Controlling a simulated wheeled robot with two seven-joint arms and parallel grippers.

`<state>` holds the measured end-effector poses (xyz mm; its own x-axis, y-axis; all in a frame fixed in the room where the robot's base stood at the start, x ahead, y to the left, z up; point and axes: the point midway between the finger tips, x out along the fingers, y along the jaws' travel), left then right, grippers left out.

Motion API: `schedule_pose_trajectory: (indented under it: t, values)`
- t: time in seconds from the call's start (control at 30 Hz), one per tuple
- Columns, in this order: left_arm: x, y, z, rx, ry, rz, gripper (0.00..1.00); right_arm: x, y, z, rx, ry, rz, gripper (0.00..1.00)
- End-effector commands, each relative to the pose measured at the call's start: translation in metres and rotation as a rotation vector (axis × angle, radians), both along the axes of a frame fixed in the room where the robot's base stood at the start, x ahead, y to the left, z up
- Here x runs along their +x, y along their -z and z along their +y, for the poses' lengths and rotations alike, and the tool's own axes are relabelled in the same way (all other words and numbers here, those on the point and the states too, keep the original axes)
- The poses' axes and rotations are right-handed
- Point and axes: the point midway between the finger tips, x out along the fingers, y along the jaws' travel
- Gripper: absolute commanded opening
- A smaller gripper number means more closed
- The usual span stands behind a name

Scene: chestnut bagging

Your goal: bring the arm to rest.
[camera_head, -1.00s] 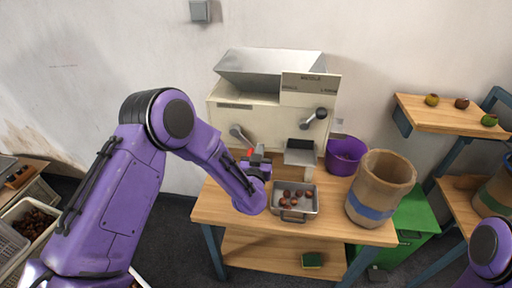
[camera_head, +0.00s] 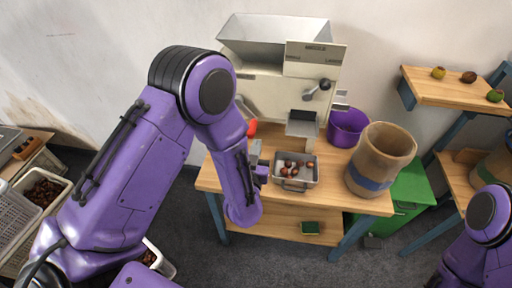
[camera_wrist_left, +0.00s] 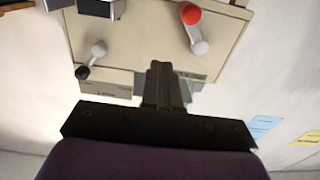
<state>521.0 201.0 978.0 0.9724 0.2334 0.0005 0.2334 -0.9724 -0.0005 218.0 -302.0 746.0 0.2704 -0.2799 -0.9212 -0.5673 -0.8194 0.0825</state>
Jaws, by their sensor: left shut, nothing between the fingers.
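My left arm reaches in from the left in the head view, bent at the elbow and hanging down in front of the wooden table. My left gripper (camera_head: 260,165) is near the table's left side, left of the metal tray, partly hidden by my forearm. In the left wrist view the left gripper (camera_wrist_left: 162,72) is shut and empty, with the cream machine behind it. My right arm shows only in part at the lower right edge of the head view, and its gripper is out of the frame.
The cream machine (camera_head: 275,95) stands on the table (camera_head: 330,205). The metal tray (camera_head: 295,184) holds several chestnuts. A purple bucket (camera_head: 346,127) and a paper sack (camera_head: 380,155) stand to its right. A shelf (camera_head: 455,103) is at right; crates (camera_head: 15,218) are at left.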

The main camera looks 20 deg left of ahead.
Motion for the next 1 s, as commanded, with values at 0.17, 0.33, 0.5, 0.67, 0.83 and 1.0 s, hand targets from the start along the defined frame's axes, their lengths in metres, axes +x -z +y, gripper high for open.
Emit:
schedule_pose_trajectory:
  t: [0.17, 0.33, 0.5, 0.67, 0.83, 1.0]
  values:
    - [-0.001, 0.0, 0.0, -0.001, -0.001, 0.0, 0.0, 0.0, 0.0, 0.0, 0.0, 0.0, 0.0, 0.43]
    - [-0.001, 0.0, 0.0, 0.0, -0.001, 0.0, 0.0, 0.0, 0.0, 0.0, 0.0, 0.0, 0.0, 0.43]
    - [-0.001, 0.002, -0.001, -0.029, 0.006, 0.001, 0.0, 0.0, 0.0, 0.0, 0.0, 0.0, 0.0, 0.43]
    - [-0.03, 0.071, 0.003, -0.23, 0.05, 0.263, 0.0, 0.0, 0.007, 0.0, 0.0, 0.0, 0.0, 0.43]
    - [-0.13, 0.19, 0.045, -0.391, -0.102, 0.674, 0.0, 0.0, 0.028, 0.0, 0.0, 0.0, 0.0, 0.43]
    - [-0.24, 0.261, 0.082, -0.439, -0.289, 0.98, 0.0, 0.0, 0.048, 0.0, 0.0, 0.0, 0.0, 0.43]
